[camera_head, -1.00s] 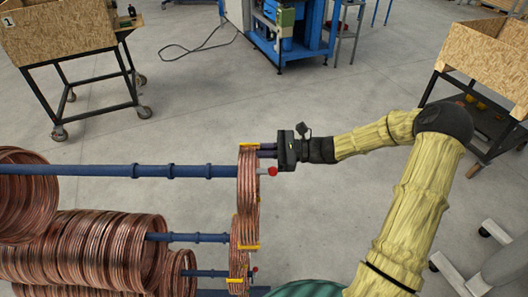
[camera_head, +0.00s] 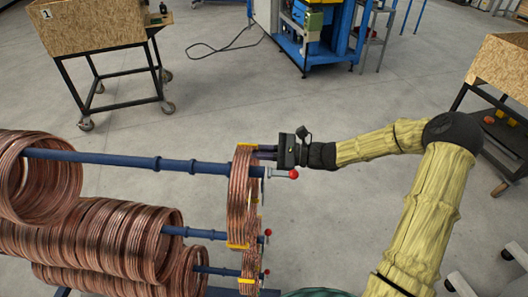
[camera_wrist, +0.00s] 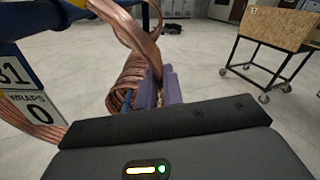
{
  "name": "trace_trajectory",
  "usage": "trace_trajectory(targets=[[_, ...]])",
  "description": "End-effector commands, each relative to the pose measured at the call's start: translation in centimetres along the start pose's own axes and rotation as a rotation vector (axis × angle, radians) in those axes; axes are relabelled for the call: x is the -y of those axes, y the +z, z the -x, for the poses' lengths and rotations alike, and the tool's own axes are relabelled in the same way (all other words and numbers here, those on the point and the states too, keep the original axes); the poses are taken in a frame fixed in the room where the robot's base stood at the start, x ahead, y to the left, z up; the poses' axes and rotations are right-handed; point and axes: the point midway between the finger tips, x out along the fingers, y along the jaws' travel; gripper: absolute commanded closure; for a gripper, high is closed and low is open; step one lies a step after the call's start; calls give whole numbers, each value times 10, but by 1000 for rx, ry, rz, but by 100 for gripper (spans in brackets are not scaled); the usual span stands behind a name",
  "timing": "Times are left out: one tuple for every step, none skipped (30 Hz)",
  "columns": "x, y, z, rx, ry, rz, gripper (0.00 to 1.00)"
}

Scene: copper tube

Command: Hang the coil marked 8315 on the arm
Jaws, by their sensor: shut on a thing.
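A copper coil with yellow ties (camera_head: 238,205) is seen nearly edge-on at the end of the top blue arm (camera_head: 120,160). My gripper (camera_head: 262,154) is shut on its upper edge. The arm's red-tipped end (camera_head: 293,174) shows just right of the coil, below my gripper. The coil overlaps the arm; its inner opening is hidden, so I cannot tell for certain that it is around the arm. In the wrist view, copper strands (camera_wrist: 137,38) run down to my purple fingers (camera_wrist: 157,92). A cut-off label (camera_wrist: 22,90) at left shows "31" and "0".
Copper coils (camera_head: 45,190) hang at left on the top blue arm, and more (camera_head: 100,240) on lower arms. A wooden cart marked 1 (camera_head: 95,45) stands behind; another bin (camera_head: 500,65) is at right.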

Motion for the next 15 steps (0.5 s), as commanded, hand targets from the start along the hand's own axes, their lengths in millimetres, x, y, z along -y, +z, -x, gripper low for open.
trace_trajectory(targets=[[-1, -4, 0, 4, 0, -3, 100], [-2, -6, 0, 4, 0, -3, 100], [-2, -8, 0, 4, 0, -3, 100], [-2, -9, 0, 4, 0, -3, 100], [-3, -10, 0, 4, 0, -3, 100], [-3, -11, 0, 4, 0, -2, 100], [-3, -12, 0, 4, 0, -2, 100], [-4, -12, 0, 4, 0, -2, 100], [-4, -13, 0, 4, 0, -2, 100], [-4, -13, 0, 4, 0, -2, 100], [-4, -13, 0, 4, 0, -2, 100], [-4, -13, 0, 4, 0, -2, 100], [-4, -13, 0, 4, 0, -2, 100], [-4, -13, 0, 3, 0, -2, 100], [-4, -13, 0, 3, 0, -2, 100]])
